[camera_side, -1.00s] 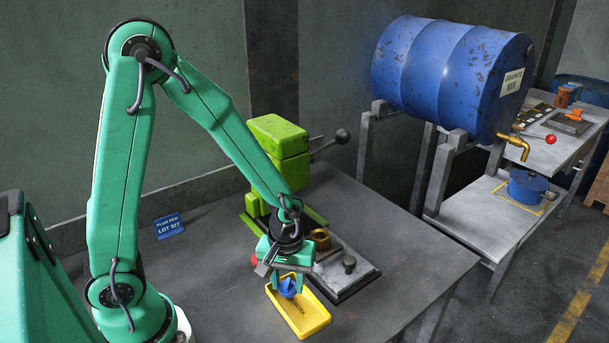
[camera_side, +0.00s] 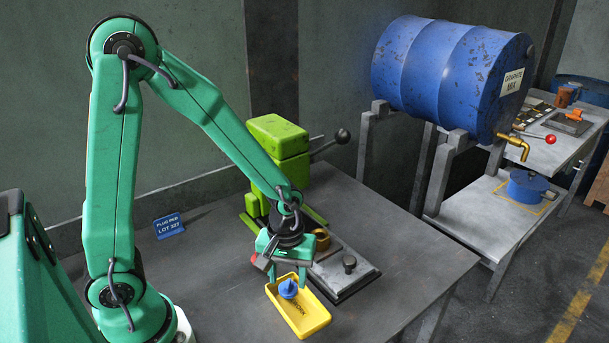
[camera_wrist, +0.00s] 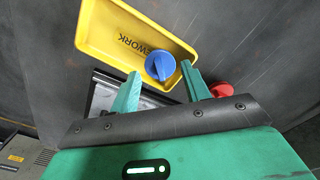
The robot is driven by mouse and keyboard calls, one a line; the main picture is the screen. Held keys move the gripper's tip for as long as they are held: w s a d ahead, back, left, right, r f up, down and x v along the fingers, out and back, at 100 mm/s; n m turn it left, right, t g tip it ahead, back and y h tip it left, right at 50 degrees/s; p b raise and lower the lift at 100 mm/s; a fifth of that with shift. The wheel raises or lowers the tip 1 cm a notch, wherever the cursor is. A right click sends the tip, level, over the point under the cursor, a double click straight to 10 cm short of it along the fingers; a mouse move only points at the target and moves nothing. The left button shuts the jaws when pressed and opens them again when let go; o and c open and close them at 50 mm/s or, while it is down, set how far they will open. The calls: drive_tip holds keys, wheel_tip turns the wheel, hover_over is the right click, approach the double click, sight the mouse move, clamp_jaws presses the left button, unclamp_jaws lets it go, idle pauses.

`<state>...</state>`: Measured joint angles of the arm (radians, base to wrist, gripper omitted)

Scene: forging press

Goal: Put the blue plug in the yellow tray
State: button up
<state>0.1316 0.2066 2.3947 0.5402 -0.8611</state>
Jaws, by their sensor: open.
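The blue plug (camera_side: 288,289) sits inside the yellow tray (camera_side: 314,323), towards the end nearest the green press. In the wrist view the plug (camera_wrist: 160,66) rests near one side of the tray (camera_wrist: 95,32), which has dark lettering on its floor. My gripper (camera_side: 290,279) is just above the plug, with a finger on either side. In the wrist view my gripper (camera_wrist: 160,80) is open, its fingers apart and clear of the plug. Nothing is held.
A lime-green press (camera_side: 280,150) with a lever stands behind the tray. A grey metal plate (camera_side: 345,268) with a knob and a brass-coloured ring (camera_side: 320,238) lies beside the tray. A red knob (camera_wrist: 222,90) shows near my gripper. The bench right of the plate is clear.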

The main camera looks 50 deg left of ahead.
sight(288, 283)
wheel_tip(288, 283, up, 10)
drive_tip(key=shift+r, duration=0.2)
idle(0.4)
idle(0.5)
drive_tip(key=s+a+r+m+t, duration=0.4)
drive_tip(key=s+r+m, duration=0.3)
drive_tip(key=r, duration=0.3)
drive_tip(key=shift+r+m+t, duration=0.3)
drive_tip(key=shift+m+t, duration=0.4)
drive_tip(key=shift+t, duration=0.1)
